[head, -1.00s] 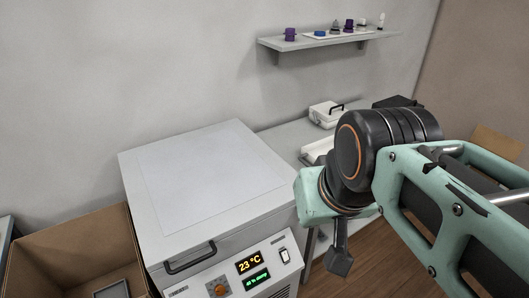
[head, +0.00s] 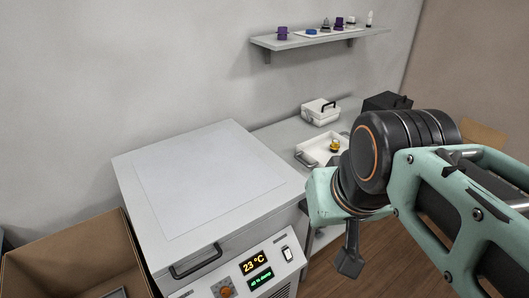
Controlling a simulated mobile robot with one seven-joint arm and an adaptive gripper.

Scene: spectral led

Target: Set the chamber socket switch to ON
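A white chamber (head: 215,190) with a flat lid and a dark handle stands at the lower centre. Its front panel has an amber readout of 23 °C (head: 254,263), a green readout below it, an orange-brown knob (head: 225,290) and a white rocker switch (head: 287,254). I cannot tell which way the rocker is set, nor whether it is the chamber socket switch; no separate socket is seen. My gripper (head: 349,263) hangs below the wrist, right of the panel and apart from it. Only a dark finger part shows, so its opening cannot be told.
An open cardboard box (head: 75,262) stands left of the chamber. Behind it runs a bench with a white tray (head: 309,148) holding a small yellow-and-dark item, a white case (head: 320,112) and a black case (head: 388,101). A wall shelf (head: 318,40) holds several small items.

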